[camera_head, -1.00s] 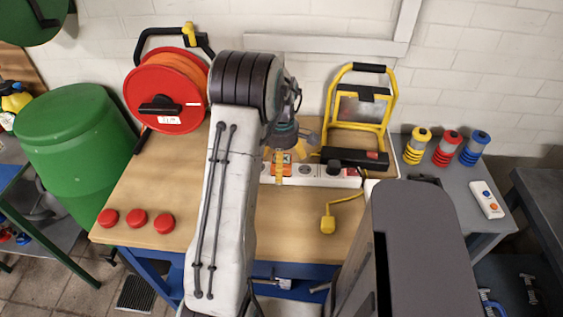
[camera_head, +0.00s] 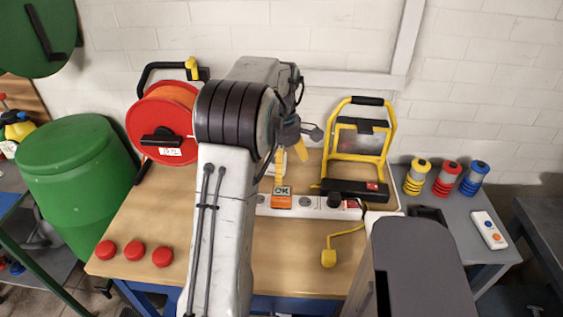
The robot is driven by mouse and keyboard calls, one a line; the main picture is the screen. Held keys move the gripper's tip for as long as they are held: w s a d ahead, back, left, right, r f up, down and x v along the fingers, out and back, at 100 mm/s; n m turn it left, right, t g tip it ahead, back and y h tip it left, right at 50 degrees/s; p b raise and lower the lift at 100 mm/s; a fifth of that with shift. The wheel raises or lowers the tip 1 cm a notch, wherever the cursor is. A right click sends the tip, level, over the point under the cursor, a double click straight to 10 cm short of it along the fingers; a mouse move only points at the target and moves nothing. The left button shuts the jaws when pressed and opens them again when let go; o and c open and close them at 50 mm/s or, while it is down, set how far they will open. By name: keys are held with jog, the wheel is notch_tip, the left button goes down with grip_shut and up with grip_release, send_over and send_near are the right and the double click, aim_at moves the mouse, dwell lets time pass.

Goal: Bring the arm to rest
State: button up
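My arm rises through the middle of the view and bends over at its dark ribbed joint. My gripper (camera_head: 290,156) hangs beyond that joint above the workbench, partly hidden by the arm. A yellow finger-like part shows, but the arm hides too much to tell how far the fingers are apart. Below it, an orange tester (camera_head: 282,200) with a display reading "OK" sits at the white power strip (camera_head: 318,203). I see nothing clearly held in the gripper.
A red cable reel (camera_head: 162,122) stands left and a yellow work lamp (camera_head: 359,142) right. A yellow plug (camera_head: 328,258) and several red caps (camera_head: 134,253) lie on the wooden bench (camera_head: 205,262). A green barrel (camera_head: 80,180) stands left. Striped cylinders (camera_head: 446,178) stand on the grey side table.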

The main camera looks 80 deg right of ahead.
jog(key=shift+r, duration=0.45)
dwell(0.6)
